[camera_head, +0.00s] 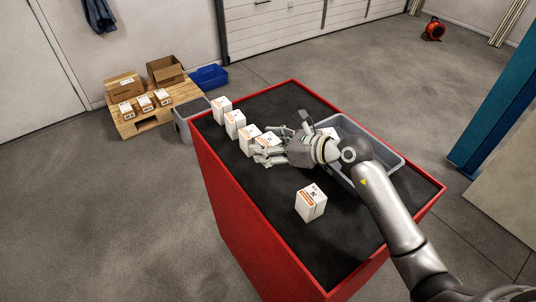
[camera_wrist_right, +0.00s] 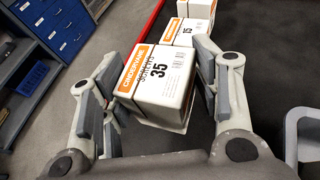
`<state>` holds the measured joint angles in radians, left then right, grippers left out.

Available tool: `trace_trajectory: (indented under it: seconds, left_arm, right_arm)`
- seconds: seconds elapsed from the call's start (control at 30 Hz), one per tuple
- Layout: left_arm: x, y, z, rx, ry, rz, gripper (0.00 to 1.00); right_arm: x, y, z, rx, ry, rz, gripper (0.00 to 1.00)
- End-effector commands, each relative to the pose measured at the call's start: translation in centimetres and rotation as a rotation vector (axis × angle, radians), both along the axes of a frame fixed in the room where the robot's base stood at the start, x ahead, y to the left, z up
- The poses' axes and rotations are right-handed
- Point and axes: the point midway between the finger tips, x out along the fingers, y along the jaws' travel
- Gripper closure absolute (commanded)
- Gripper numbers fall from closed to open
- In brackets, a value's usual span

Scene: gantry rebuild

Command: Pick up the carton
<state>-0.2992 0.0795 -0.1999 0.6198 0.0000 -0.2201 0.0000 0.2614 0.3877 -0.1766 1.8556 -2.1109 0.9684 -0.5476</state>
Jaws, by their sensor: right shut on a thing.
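My right gripper (camera_head: 275,149) reaches in from the right over the table. It is shut on a white and orange carton (camera_head: 266,141) at the near end of a row. In the right wrist view the held carton (camera_wrist_right: 158,80) stands between the two fingers, its printed "35" facing the camera. I cannot tell whether it is lifted off the table. Other white cartons (camera_head: 235,122) continue the row toward the far left corner. One more carton (camera_head: 311,203) stands alone nearer the front. My left gripper is not in view.
The red-edged table (camera_head: 223,205) has a dark top. A grey tray (camera_head: 396,160) lies behind my right arm, with a white carton (camera_head: 328,132) partly visible there. A pallet (camera_head: 150,124) with boxes and a blue bin (camera_head: 209,77) stand on the floor behind.

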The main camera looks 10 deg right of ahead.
Motion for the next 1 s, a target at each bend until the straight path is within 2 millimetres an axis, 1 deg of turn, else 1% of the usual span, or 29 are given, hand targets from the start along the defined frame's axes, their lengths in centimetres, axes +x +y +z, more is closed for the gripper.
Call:
trace_trajectory:
  seconds: [0.03, 0.23, 0.4, 0.6, 0.8, 1.0]
  left_arm:
    - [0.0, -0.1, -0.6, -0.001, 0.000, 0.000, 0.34]
    - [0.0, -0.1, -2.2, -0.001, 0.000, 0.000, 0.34]
    - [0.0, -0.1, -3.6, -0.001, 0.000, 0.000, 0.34]
    - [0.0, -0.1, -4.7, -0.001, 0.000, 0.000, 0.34]
    - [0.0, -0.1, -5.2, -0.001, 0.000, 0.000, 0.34]
    - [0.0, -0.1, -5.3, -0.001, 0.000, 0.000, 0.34]
  right_arm:
    - [0.0, -1.3, 0.8, -0.008, -0.008, -0.006, 0.71]
    - [-0.5, -5.0, 5.2, -0.008, -0.008, -0.006, 0.71]
    - [-1.0, -8.5, 6.6, -0.007, -0.003, -0.008, 0.71]
    - [-1.5, -11.6, 8.3, -0.004, -0.003, -0.007, 0.71]
    - [-1.7, -13.3, 9.1, -0.003, 0.000, -0.006, 0.71]
    - [-1.8, -13.8, 9.5, -0.001, -0.001, -0.004, 0.71]
